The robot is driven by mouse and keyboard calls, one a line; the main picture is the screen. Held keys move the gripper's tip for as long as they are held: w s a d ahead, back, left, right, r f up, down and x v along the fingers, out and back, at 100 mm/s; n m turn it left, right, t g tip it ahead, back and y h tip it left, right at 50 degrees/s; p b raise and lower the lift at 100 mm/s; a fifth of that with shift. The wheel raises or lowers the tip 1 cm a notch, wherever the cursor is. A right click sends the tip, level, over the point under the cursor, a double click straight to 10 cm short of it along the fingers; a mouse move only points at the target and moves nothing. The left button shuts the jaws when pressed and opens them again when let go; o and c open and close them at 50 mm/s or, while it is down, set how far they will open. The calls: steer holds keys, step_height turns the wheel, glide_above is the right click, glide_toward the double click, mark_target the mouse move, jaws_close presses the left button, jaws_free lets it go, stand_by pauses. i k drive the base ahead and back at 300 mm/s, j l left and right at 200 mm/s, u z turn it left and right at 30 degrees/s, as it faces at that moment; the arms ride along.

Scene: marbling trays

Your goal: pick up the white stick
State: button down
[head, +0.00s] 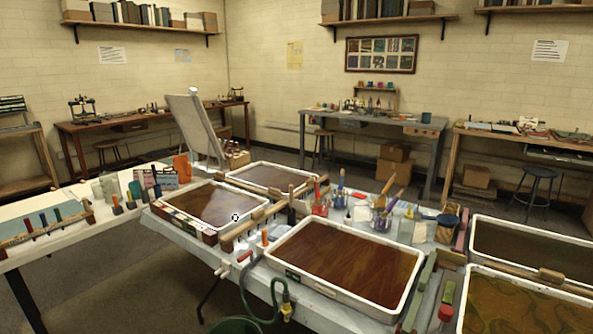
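I cannot pick out a white stick for certain among the many small tools. Jars of brushes and sticks stand between the trays, including one jar (381,220) with wooden-handled brushes. Small pale pieces lie on the table around the jars, too small to tell apart. A front tray (342,291) with a white rim holds brown liquid. Another white-rimmed tray (207,203) lies to its left, with a small dark-and-white round mark at its edge. My gripper is not in view.
A green hose (273,312) hangs at the table's front edge. More trays (530,246) fill the right side. A white table (90,236) with a tool rack stands at left. Open floor (120,292) lies between the left table and the trays. A stool (536,188) stands at the back right.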

mark_target(140, 172)
steer(key=i+j, duration=0.2)
steer(key=j, duration=0.3)
steer(key=i+j+u, duration=0.1)
steer(key=j, duration=0.35)
steer(key=i+j, duration=0.35)
steer(key=j, duration=0.15)
steer(key=i+j+u, duration=0.1)
steer(key=i+j, duration=0.15)
steer(key=j, duration=0.2)
steer(key=i+j, duration=0.25)
steer(key=j, duration=0.2)
steer(key=i+j+u, duration=0.1)
steer(key=j, duration=0.35)
steer(key=i+j, duration=0.65)
steer(key=j, duration=0.2)
steer(key=z, duration=2.6)
steer(key=u, duration=2.65)
